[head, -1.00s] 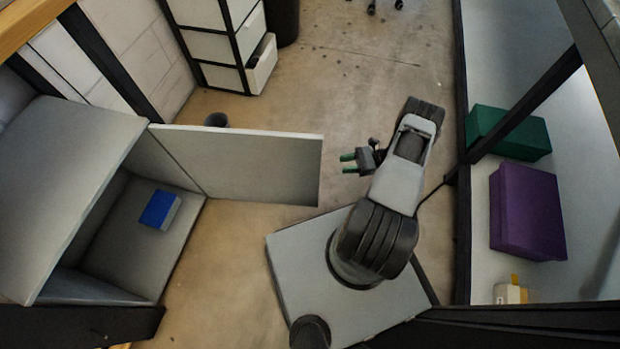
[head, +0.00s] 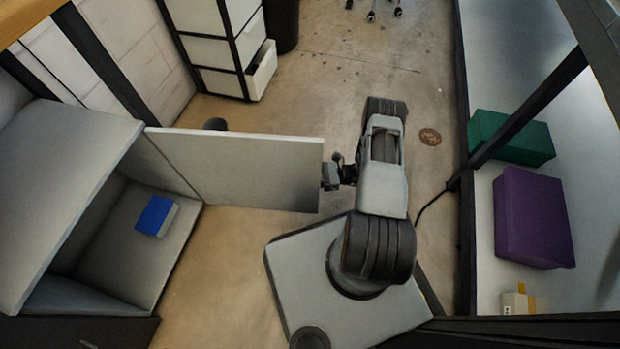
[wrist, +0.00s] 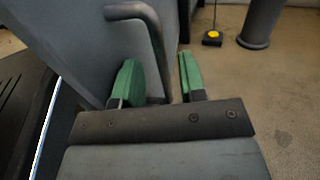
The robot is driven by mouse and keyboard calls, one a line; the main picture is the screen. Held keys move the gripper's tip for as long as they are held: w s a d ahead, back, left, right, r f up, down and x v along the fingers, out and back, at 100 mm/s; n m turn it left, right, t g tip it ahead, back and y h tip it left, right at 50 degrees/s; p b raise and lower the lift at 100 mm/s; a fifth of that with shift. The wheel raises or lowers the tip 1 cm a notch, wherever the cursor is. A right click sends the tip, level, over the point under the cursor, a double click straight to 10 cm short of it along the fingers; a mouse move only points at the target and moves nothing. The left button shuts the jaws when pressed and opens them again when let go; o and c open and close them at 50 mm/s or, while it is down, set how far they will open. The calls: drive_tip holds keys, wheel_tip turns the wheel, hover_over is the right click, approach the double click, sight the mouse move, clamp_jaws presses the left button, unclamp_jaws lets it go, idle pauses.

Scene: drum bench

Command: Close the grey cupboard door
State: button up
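The grey cupboard (head: 60,190) stands at the left in the head view, its inside exposed. Its grey door (head: 240,172) is swung wide open, reaching right across the floor. My gripper (head: 328,174) is at the door's free edge, with its fingertips mostly hidden there. In the wrist view my gripper (wrist: 161,80) has two green fingers spread apart. A bent grey handle (wrist: 152,35) on the door (wrist: 75,45) runs down between the fingers as seen; I cannot tell whether either finger touches it. A blue box (head: 156,215) lies inside the cupboard.
A shelf at the right holds a green box (head: 512,138), a purple box (head: 532,218) and a small pale item (head: 518,303). White drawers (head: 215,45) and a dark bin (head: 280,25) stand at the back.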

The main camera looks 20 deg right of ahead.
drive_tip(key=shift+w+a, duration=0.1)
drive_tip(key=shift+a, duration=0.35)
drive_tip(key=shift+c, duration=0.5)
clamp_jaws()
